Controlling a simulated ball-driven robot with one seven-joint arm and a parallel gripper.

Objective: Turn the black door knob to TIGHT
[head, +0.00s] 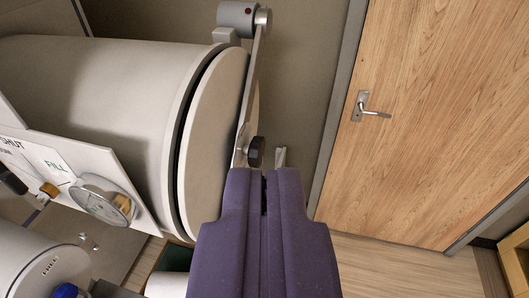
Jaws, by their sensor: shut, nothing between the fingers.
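The black door knob (256,152) sits on a metal bar (250,95) that crosses the face of the round door (215,140) of a large pale cylinder. My gripper (264,174) is purple and shut, with nothing between its fingers. Its tips appear just below the knob in the picture and may cover its lower edge. I cannot tell whether they touch it. No TIGHT mark is readable near the knob.
A grey hinge block (237,18) is at the top. A wooden room door (440,110) with a lever handle (370,108) is at the right. Floor (400,265) shows below it.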

